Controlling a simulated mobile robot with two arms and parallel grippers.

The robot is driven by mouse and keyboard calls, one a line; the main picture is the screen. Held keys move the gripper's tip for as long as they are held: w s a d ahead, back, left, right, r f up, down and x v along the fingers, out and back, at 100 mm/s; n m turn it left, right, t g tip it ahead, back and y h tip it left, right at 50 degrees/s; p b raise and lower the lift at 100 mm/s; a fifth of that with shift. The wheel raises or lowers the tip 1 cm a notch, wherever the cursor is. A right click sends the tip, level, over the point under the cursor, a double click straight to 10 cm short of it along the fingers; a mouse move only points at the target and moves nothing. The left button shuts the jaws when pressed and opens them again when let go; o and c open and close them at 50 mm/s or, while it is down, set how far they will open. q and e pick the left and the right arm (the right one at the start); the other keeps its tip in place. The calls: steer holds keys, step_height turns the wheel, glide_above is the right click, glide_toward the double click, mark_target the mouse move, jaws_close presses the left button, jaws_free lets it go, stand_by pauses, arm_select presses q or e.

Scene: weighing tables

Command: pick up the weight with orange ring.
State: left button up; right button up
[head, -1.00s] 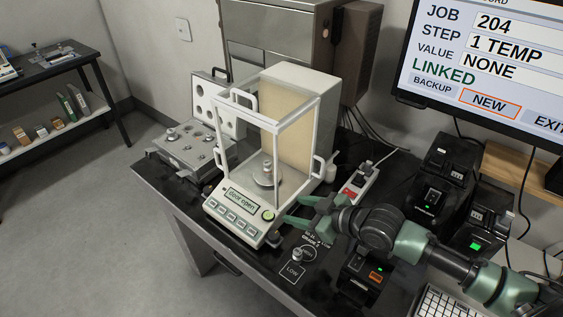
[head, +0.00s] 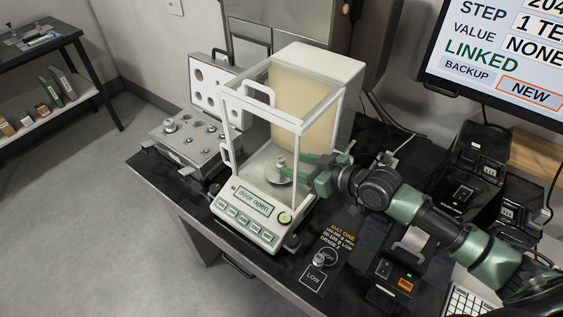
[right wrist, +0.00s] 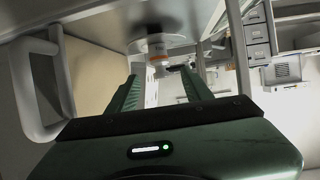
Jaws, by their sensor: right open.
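The weight with the orange ring (head: 281,162) is a small metal weight standing on the pan (head: 270,177) inside the glass balance. My right gripper (head: 299,163) reaches in through the balance's open right side. Its two green fingers are apart and point at the weight. In the right wrist view, the weight appears between and beyond the open fingers (right wrist: 160,85), with nothing held. My left gripper is not in view.
The white balance frame (head: 296,125) stands close around my right gripper; a white handle (right wrist: 40,90) is near it. Another small weight (head: 319,258) stands on the black mat (head: 312,279). An open weight case (head: 180,150) is left of the balance. Black devices stand at the right.

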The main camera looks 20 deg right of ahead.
steer(key=x, duration=0.3)
steer(key=shift+w+a, duration=0.25)
steer(key=shift+a, duration=0.05)
steer(key=shift+f, duration=0.1)
jaws_close()
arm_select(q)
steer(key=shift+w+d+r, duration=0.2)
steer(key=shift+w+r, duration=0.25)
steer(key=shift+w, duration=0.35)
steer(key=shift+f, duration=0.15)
arm_select(e)
steer(key=shift+d, duration=0.1)
